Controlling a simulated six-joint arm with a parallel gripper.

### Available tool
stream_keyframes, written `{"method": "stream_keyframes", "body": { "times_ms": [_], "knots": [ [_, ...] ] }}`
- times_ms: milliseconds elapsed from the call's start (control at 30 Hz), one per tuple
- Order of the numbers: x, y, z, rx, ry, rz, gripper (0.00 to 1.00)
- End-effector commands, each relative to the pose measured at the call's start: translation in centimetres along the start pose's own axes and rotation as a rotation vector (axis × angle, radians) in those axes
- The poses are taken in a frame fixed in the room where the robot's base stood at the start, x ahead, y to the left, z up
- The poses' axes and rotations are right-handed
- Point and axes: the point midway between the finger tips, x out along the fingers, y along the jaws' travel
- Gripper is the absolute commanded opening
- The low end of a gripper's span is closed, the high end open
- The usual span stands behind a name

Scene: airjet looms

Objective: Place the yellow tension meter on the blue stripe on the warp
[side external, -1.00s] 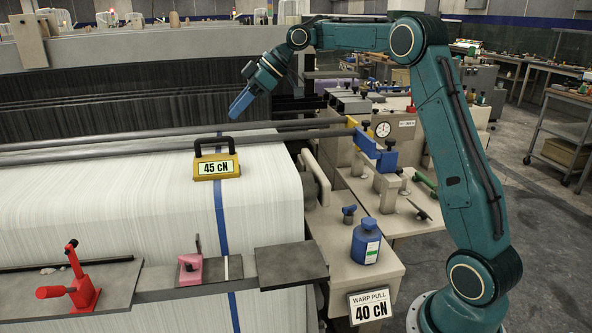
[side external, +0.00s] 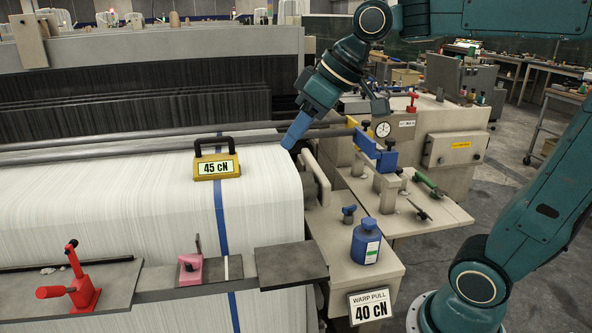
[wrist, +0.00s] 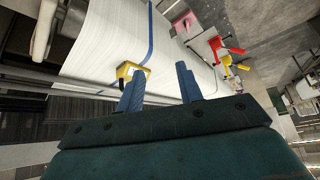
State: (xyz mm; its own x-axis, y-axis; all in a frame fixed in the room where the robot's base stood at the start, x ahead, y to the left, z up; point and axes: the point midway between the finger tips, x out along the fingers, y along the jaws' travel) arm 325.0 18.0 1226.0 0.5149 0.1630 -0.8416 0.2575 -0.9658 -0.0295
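The yellow tension meter (side external: 217,166) stands on the white warp (side external: 120,200), its black handle up and its display reading 45 cN. It sits across the blue stripe (side external: 222,222), which runs down the warp below it. The meter also shows in the wrist view (wrist: 126,71), near the stripe (wrist: 150,40). My gripper (side external: 292,142) is right of the meter, above the warp's right edge and apart from the meter. In the wrist view, its two blue fingers (wrist: 160,84) are spread with nothing between them.
A red clamp (side external: 80,283) and pink block (side external: 190,268) stand on the front ledge. Grey bars (side external: 130,143) cross behind the meter. A dial gauge (side external: 383,130) is right of my gripper.

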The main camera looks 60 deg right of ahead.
Motion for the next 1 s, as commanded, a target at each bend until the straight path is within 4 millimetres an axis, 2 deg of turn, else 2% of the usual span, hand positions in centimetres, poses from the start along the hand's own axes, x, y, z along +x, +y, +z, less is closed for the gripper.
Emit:
{"method": "stream_keyframes", "body": {
  "times_ms": [33,300,500,700,1000],
  "knots": [
    [-0.4,-0.6,1.6,0.017,-0.006,0.014,0.36],
    [-1.2,-1.9,10.2,0.126,-0.046,0.095,0.36],
    [-1.1,-1.9,15.0,0.186,-0.066,0.140,0.36],
    [-1.0,-1.8,16.8,0.210,-0.074,0.157,0.36],
    [-1.0,-1.8,16.8,0.211,-0.075,0.158,0.36]
  ]
}}
